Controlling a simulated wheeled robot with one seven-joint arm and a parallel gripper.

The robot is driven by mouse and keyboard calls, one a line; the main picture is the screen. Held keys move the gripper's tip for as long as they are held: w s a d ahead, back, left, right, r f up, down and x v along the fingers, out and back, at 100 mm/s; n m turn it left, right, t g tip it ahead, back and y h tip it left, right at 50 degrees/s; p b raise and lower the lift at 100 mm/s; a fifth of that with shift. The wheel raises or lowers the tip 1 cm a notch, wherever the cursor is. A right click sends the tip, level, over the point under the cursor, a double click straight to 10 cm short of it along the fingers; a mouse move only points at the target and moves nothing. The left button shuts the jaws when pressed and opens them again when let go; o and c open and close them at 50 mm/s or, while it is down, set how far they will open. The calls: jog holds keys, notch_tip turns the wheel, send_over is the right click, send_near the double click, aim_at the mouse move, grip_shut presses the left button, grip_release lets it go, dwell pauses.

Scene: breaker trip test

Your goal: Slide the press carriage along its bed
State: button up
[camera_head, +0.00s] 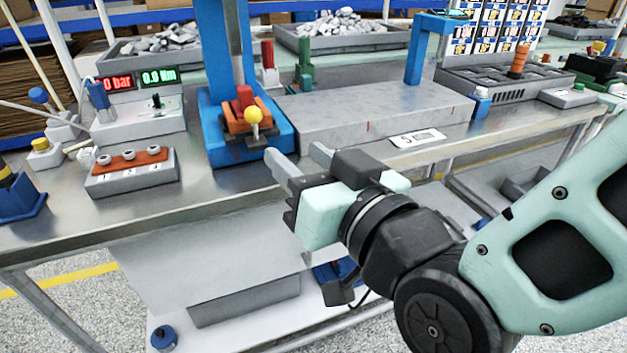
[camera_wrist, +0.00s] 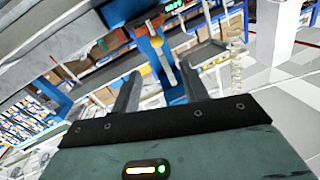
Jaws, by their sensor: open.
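The orange carriage (camera_head: 236,124) with a yellow ball knob (camera_head: 253,114) sits at the foot of a blue press column (camera_head: 217,50), on a blue base. A long grey bed (camera_head: 375,112) with red marks lies to its right. My gripper (camera_head: 296,154) is open and empty, in front of the table edge, to the right of and nearer than the knob, not touching it. In the wrist view the knob (camera_wrist: 156,42) shows beyond and between the two fingers, in front of blue metalwork.
A grey block with an orange top (camera_head: 130,170) stands at the front left, with a panel of red and green displays (camera_head: 137,82) behind it. A white label (camera_head: 417,138) lies on the table in front of the bed. Bins of metal parts (camera_head: 340,35) stand behind.

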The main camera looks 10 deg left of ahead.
jog(key=shift+b+v, duration=1)
jog(key=shift+b, duration=0.05)
jog(key=shift+f, duration=0.1)
